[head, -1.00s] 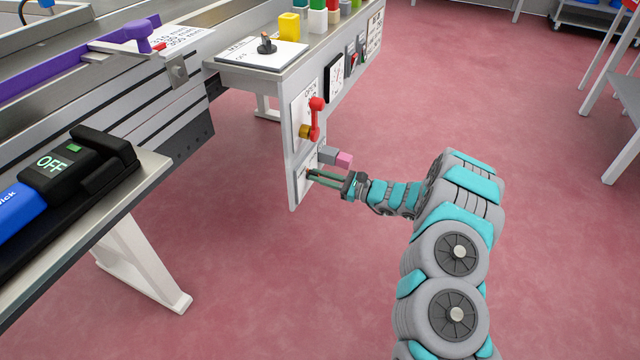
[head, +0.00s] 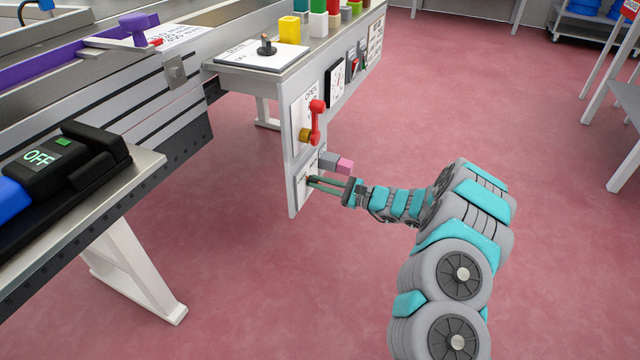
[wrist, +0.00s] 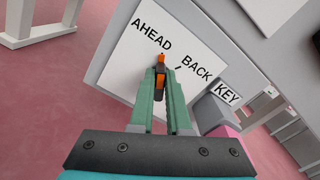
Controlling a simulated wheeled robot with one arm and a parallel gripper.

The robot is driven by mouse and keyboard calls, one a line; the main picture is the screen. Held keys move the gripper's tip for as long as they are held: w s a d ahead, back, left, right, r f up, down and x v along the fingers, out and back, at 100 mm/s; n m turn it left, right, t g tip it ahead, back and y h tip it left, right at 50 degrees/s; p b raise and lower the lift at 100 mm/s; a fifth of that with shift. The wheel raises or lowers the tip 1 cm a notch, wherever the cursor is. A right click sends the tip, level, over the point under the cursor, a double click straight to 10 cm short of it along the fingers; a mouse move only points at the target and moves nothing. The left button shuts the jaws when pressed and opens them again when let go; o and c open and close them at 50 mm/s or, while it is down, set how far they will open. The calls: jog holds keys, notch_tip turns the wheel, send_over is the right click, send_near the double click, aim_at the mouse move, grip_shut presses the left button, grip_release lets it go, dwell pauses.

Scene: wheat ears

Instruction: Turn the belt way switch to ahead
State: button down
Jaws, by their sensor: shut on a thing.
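The belt way switch (wrist: 160,62) is a small orange and black knob on a white plate (wrist: 120,75) lettered AHEAD and BACK. In the wrist view its orange tip points up, close under the word AHEAD, with BACK to its right. In the head view my gripper (head: 312,183) reaches the low end panel of the console from the right, and the knob is too small there to make out.
A grey block with a pink end (head: 345,166), beside a KEY label (wrist: 227,95), sticks out right beside my fingers. A red lever (head: 316,120) is just above. A black box reading OFF (head: 50,160) lies on the left bench.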

jog(key=c, duration=0.9)
grip_release()
jog(key=shift+d, duration=0.15)
jog(key=p+v, duration=0.1)
jog(key=v, duration=0.6)
jog(key=shift+s+d, duration=0.15)
jog(key=shift+d, duration=0.1)
